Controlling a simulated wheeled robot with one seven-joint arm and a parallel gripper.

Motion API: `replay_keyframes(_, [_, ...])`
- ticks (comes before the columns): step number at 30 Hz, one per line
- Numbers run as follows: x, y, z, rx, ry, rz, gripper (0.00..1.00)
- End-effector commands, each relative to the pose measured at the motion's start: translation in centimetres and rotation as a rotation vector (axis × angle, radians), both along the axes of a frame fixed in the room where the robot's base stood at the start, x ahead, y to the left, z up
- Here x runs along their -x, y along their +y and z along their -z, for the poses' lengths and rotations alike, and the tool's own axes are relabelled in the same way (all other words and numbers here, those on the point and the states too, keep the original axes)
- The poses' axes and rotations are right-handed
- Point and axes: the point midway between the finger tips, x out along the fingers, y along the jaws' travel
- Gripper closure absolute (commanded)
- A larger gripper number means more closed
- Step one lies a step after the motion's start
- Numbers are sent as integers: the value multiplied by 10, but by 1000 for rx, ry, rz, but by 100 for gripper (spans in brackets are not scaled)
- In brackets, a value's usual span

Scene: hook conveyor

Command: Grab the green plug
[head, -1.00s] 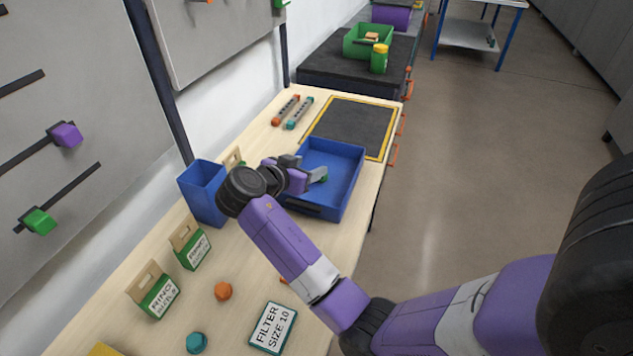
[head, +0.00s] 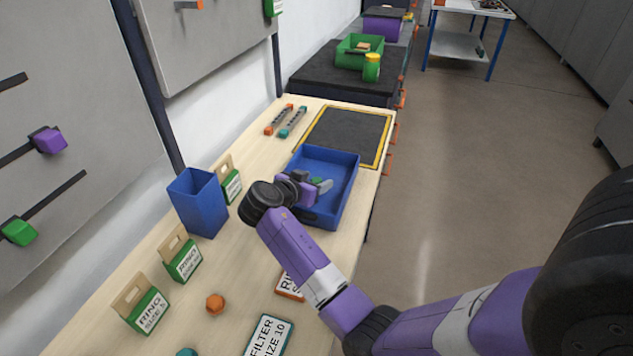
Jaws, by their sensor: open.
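A small green piece (head: 316,181), which looks like the green plug, shows inside the blue tray (head: 348,186). It is partly hidden by my gripper. My gripper (head: 323,186) is over the tray, open, with its grey fingers around or just beside the green piece. I cannot tell whether the fingers touch it.
A tall blue bin (head: 198,205) stands left of my wrist, with several labelled green-and-white boxes near it, such as the ring box (head: 148,312). An orange piece (head: 215,303) lies on the wooden bench. A dark mat with a yellow border (head: 347,135) is clear behind the tray.

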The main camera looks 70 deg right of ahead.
Motion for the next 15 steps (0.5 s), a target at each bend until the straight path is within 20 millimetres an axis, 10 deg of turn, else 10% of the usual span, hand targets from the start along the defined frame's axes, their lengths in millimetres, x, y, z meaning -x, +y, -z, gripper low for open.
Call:
replay_keyframes(10, [1,-9,5,-1,-1,0,43])
replay_keyframes(15, [1,-9,5,-1,-1,0,74])
